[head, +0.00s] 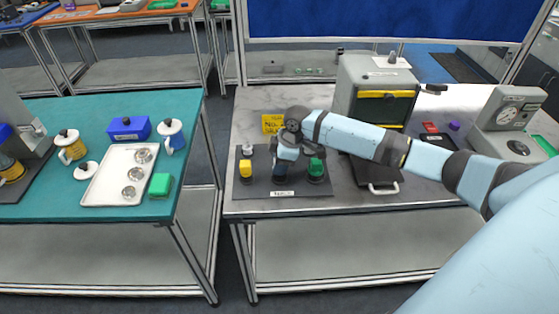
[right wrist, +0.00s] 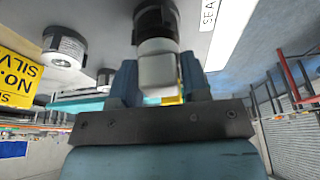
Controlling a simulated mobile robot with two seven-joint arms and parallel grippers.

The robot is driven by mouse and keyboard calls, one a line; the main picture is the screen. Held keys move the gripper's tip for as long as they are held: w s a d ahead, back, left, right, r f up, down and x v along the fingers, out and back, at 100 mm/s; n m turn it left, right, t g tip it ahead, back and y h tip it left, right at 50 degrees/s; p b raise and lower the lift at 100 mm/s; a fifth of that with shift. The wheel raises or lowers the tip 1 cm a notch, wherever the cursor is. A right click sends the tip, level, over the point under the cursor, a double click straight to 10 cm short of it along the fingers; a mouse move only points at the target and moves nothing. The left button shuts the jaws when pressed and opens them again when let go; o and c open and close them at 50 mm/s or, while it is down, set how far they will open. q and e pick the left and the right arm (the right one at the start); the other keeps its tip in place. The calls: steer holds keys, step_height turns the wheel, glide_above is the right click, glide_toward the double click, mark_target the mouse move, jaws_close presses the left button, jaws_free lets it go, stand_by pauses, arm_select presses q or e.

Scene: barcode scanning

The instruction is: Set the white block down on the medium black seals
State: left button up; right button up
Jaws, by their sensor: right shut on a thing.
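My right gripper (head: 286,165) is over the dark mat (head: 310,194) on the grey table, its fingers pointing down. In the right wrist view it is shut on a white block (right wrist: 157,70) between its dark blue fingers. A black cylinder (right wrist: 156,20), seemingly one of the black seals, lies in line with the block's end; I cannot tell whether they touch. In the head view the gripper hides the block and what is beneath it. A yellow-topped piece (head: 245,171) stands left of the gripper, a green-topped one (head: 316,169) right. My left gripper is out of view.
A small pale-topped piece (head: 248,150) stands at the mat's back left. A yellow sign (head: 272,123) is behind the mat. A grey machine (head: 375,90) stands behind right. The teal table (head: 100,210) at left holds a white tray (head: 105,190) and jars.

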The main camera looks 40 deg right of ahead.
steer(key=shift+f, duration=0.1)
steer(key=shift+f, duration=0.3)
stand_by(0.3)
steer(key=o, duration=1.3)
steer(key=shift+o, duration=0.2)
steer(key=shift+r, duration=0.1)
